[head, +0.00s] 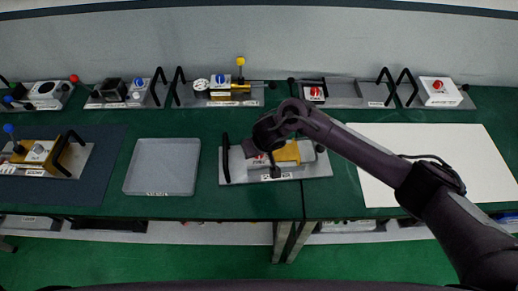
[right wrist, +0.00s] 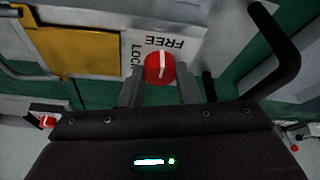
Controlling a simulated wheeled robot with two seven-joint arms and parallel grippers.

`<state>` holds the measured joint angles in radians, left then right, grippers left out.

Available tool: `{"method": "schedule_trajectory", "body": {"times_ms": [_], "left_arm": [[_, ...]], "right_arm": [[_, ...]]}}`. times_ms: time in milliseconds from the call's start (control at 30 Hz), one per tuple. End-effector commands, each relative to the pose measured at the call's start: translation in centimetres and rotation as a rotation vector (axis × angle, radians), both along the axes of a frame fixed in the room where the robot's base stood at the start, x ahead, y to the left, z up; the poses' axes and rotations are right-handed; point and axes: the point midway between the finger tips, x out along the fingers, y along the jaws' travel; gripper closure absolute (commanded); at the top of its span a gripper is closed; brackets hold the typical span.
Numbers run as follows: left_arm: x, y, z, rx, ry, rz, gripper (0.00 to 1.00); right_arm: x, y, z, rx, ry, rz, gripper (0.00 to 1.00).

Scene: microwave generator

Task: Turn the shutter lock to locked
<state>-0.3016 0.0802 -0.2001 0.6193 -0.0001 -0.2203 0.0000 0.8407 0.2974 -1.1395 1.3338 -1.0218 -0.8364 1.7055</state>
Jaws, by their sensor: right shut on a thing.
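The shutter lock is a round red knob (right wrist: 160,67) with a white line across it. It sits on a white plate (right wrist: 210,38) lettered FREE and LOCK. In the right wrist view the line runs up and down the picture, toward the word FREE; LOCK is at the left. My right gripper (right wrist: 160,84) has one finger on each side of the knob and is shut on it. In the head view my right gripper (head: 266,162) is over the middle unit's grey base plate (head: 316,168), and my arm hides most of the knob. My left gripper is not in view.
A black handle (head: 225,158) stands at the unit's left end, beside a yellow block (head: 288,153) farther right. A grey tray (head: 162,167) lies left and a white board (head: 430,160) right. Several similar units line the back of the green table.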

Motion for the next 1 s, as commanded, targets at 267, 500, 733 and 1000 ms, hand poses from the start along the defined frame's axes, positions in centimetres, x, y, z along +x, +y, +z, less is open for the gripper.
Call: {"method": "schedule_trajectory", "body": {"times_ms": [267,500,733,1000], "left_arm": [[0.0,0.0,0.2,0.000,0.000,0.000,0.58],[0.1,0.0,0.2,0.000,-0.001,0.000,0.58],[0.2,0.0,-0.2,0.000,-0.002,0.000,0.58],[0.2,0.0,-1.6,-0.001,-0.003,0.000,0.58]], "right_arm": [[0.0,-0.2,0.0,0.002,0.002,0.186,0.93],[0.2,-0.3,0.0,0.002,0.001,0.412,0.93],[0.4,-0.4,0.0,0.001,-0.001,0.631,0.93],[0.6,-0.4,-0.2,0.001,-0.002,0.889,0.93]]}}
